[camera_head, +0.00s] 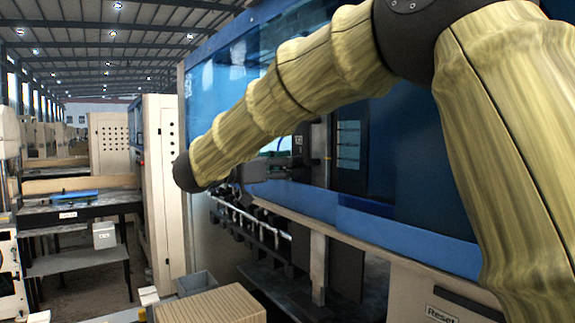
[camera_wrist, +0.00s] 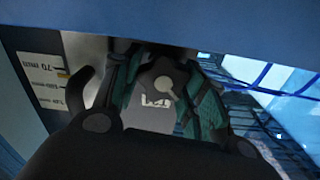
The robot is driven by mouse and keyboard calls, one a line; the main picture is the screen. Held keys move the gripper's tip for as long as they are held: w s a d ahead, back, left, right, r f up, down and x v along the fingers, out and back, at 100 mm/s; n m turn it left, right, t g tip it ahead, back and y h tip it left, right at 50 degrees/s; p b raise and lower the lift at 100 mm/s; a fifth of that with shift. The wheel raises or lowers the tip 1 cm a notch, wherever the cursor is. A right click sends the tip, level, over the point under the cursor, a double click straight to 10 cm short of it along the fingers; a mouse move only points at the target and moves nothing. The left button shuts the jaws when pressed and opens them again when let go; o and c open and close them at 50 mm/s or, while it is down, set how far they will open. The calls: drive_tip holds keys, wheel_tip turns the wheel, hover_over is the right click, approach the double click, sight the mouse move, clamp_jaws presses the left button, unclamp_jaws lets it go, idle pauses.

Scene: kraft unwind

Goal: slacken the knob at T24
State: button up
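In the wrist view a dark lobed knob (camera_wrist: 158,74) with a small pale round spot and stem sits between the fingers of my gripper (camera_wrist: 160,62). The green-padded fingers are apart, one on each side of the knob; I cannot tell whether they press on it. A pale plate (camera_wrist: 152,117) below the knob carries upside-down lettering, partly covered and hard to read. In the head view my gripper (camera_head: 262,168) reaches toward the blue machine's opening. The knob cannot be made out there.
A white label strip (camera_wrist: 42,72) with upside-down millimetre markings is left of the knob, near a dark curved part (camera_wrist: 82,88). A blue machine edge (camera_wrist: 220,25) runs close above the fingers.

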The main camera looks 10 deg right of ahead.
drive_tip(key=shift+c, duration=1)
drive_tip(key=shift+n, duration=2.3)
drive_tip(key=o, duration=1)
drive_tip(key=shift+w+f, duration=0.1)
drive_tip(key=shift+w, duration=0.05)
drive_tip(key=v, duration=1.2)
